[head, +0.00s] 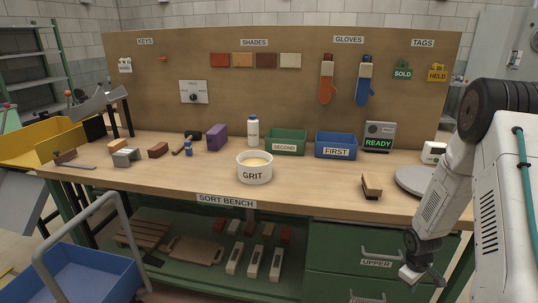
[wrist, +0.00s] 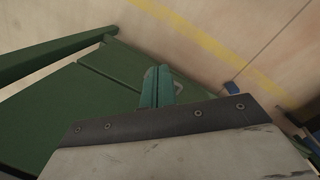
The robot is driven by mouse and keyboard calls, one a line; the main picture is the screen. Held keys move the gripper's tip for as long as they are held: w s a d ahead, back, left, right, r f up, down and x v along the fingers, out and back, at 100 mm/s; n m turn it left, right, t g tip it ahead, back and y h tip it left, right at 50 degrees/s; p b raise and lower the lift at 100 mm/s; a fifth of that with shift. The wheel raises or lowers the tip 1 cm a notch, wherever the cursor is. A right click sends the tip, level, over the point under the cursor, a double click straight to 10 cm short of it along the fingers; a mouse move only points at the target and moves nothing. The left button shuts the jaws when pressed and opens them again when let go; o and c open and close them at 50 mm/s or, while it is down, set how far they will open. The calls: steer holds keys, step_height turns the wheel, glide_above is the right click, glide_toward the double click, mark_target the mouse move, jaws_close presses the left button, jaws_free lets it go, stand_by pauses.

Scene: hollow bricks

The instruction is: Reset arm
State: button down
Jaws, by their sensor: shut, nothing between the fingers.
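My arm (head: 450,195) comes in from the right in the head view and bends down in front of the bench's green drawers. Its wrist end (head: 412,272) is low, beside the upper drawer's handle, below the benchtop. My gripper (wrist: 158,87) shows in the wrist view as two teal fingers side by side, shut with nothing between them. Its fingertips are too small to make out in the head view.
The sort bench (head: 320,192) carries a grit tub (head: 254,175), a green bin (head: 286,135), a blue bin (head: 336,138) and a brush (head: 371,186). A round grey plate (head: 411,180) lies near my arm. A blue cart (head: 90,272) stands front left.

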steer(key=s+a+r+m+g, duration=0.1)
steer(key=s+a+r+m, duration=0.3)
steer(key=r, duration=0.8)
steer(key=s+a+r+m+g, duration=0.1)
steer(key=s+a+r, duration=0.45)
steer(key=r, duration=0.65)
steer(key=s+a+r+t, duration=0.2)
steer(key=s+a+r, duration=0.5)
steer(key=r, duration=0.2)
steer(key=s+a+r+t+y, duration=0.1)
steer(key=s+a+r+t, duration=0.1)
steer(key=s+a+r, duration=0.5)
steer(key=shift+s+a+r, duration=0.35)
steer(key=shift+s+r, duration=0.1)
steer(key=shift+r, duration=0.9)
